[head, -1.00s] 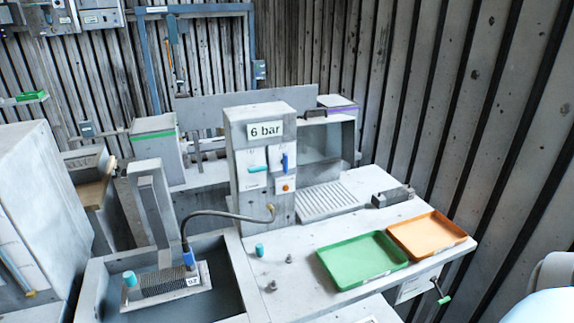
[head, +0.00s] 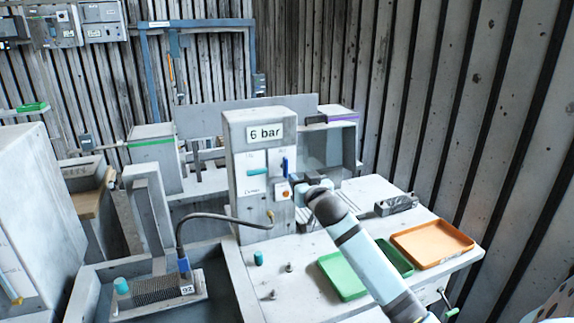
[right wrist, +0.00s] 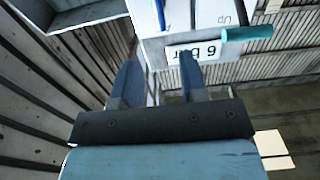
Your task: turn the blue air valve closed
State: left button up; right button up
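The blue air valve (head: 285,166) is an upright blue handle on the front of the grey panel (head: 240,215) under the "6 bar" sign (head: 264,133). In the right wrist view, which shows the panel upside down, the blue handle (right wrist: 160,14) is at the top edge, partly cut off. My right gripper (head: 300,194) is just right of and below the valve in the head view. Its two fingers (right wrist: 160,78) are apart with nothing seen between them. I cannot see contact with the valve. My left gripper is not in view.
A teal handle (head: 257,171) sits left of the valve, and an orange button (head: 284,194) below it. A hose (head: 178,235) curves at the lower left. Green (head: 340,277) and orange (head: 432,244) trays lie right; my right arm partly covers the green one.

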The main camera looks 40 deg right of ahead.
aim_at(287, 164)
jog(key=p+x, duration=0.1)
jog(key=x, duration=0.9)
jog(key=shift+w+f, duration=0.1)
jog(key=shift+w, duration=0.2)
grip_shut()
